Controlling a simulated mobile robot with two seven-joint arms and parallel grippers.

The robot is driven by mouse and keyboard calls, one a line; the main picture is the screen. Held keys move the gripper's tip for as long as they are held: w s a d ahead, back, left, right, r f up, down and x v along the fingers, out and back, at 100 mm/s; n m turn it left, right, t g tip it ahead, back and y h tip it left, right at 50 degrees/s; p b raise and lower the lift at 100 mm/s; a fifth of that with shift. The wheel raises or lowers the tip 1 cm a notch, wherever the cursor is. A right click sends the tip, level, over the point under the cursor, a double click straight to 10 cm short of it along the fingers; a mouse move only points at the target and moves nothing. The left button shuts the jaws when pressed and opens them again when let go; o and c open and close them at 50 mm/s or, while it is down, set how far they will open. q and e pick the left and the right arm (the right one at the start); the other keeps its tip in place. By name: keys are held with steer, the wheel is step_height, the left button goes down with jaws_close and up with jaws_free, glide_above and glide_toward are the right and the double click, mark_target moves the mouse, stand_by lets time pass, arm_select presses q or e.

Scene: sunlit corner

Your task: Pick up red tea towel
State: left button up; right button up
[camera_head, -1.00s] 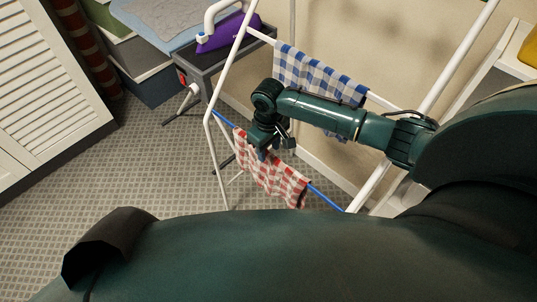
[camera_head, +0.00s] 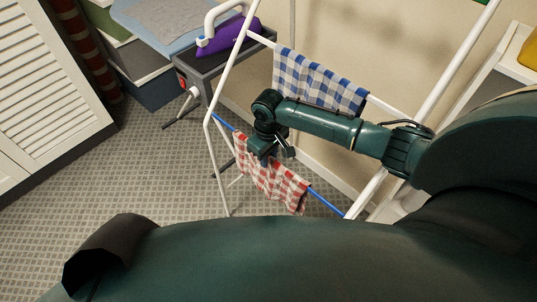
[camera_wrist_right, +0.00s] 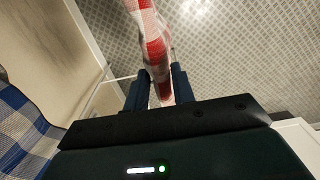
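The red tea towel (camera_head: 272,184), red and white checked, hangs over the low blue rail of a white drying rack in the head view. My right gripper (camera_head: 268,152) is at its upper edge. In the right wrist view, the towel (camera_wrist_right: 154,40) runs down between the two fingers of my right gripper (camera_wrist_right: 161,75). The fingers stand apart on either side of the towel, with a gap visible, so they look open. My left gripper is not in view.
A blue checked towel (camera_head: 318,80) hangs on a higher bar of the drying rack (camera_head: 214,95). A purple iron (camera_head: 230,38) stands on a grey unit behind left. A louvred white door (camera_head: 45,85) is at the left. The carpeted floor (camera_head: 140,170) left of the rack is clear.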

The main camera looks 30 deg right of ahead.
jaws_close()
stand_by(0.4)
step_height(320, 180, up, 3)
steer(key=p, duration=0.3)
steer(key=shift+w+r, duration=0.1)
steer(key=shift+r, duration=0.1)
step_height(320, 180, up, 3)
steer(key=shift+f+b, duration=0.2)
steer(key=shift+b, duration=0.2)
steer(key=shift+r, duration=0.55)
